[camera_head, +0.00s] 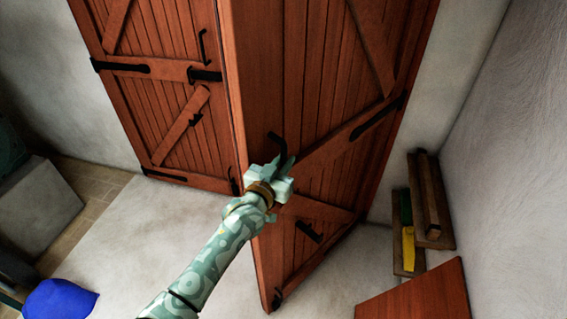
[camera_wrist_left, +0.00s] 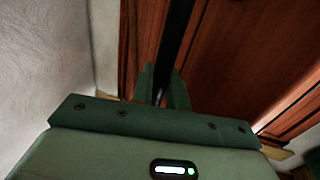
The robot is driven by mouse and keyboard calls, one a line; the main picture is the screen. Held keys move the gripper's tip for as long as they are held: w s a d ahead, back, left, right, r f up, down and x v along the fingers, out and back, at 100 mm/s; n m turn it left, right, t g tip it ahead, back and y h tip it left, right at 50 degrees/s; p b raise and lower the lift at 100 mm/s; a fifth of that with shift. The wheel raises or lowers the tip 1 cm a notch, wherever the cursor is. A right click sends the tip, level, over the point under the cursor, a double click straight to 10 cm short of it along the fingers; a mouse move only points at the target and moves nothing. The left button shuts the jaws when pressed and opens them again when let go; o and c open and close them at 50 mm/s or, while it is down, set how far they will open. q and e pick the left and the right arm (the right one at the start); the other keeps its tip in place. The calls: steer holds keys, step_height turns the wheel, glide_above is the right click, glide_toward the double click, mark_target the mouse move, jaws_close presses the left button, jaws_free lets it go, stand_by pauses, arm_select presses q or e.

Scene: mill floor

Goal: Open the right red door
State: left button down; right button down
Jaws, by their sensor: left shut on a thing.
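The right red door (camera_head: 320,80) is a plank door with diagonal braces and black iron fittings. It stands ajar, its free edge swung out towards me past the left red door (camera_head: 150,100), which looks closed. My left gripper (camera_head: 283,163) is at the right door's free-edge side, shut on a black handle (camera_head: 277,143). In the left wrist view the handle (camera_wrist_left: 178,35) runs as a dark bar between the fingers of the left gripper (camera_wrist_left: 165,88), with red planks behind. The fingers hide part of the handle. My right gripper is not in view.
A wooden shelf-like piece (camera_head: 431,205) with a yellow item (camera_head: 408,250) stands by the right wall. A red-brown wooden surface (camera_head: 420,295) is at the lower right. A blue object (camera_head: 60,300) lies at the lower left. The pale floor (camera_head: 150,235) left of the door is clear.

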arm_select(q)
steer(key=shift+w+r, duration=0.1)
steer(key=shift+r, duration=0.1)
steer(key=c, duration=1.4)
jaws_free()
steer(key=shift+d, duration=0.1)
steer(key=shift+c, duration=0.2)
steer(key=shift+f, duration=0.1)
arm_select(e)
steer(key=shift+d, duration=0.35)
arm_select(q)
steer(key=v, duration=1.6)
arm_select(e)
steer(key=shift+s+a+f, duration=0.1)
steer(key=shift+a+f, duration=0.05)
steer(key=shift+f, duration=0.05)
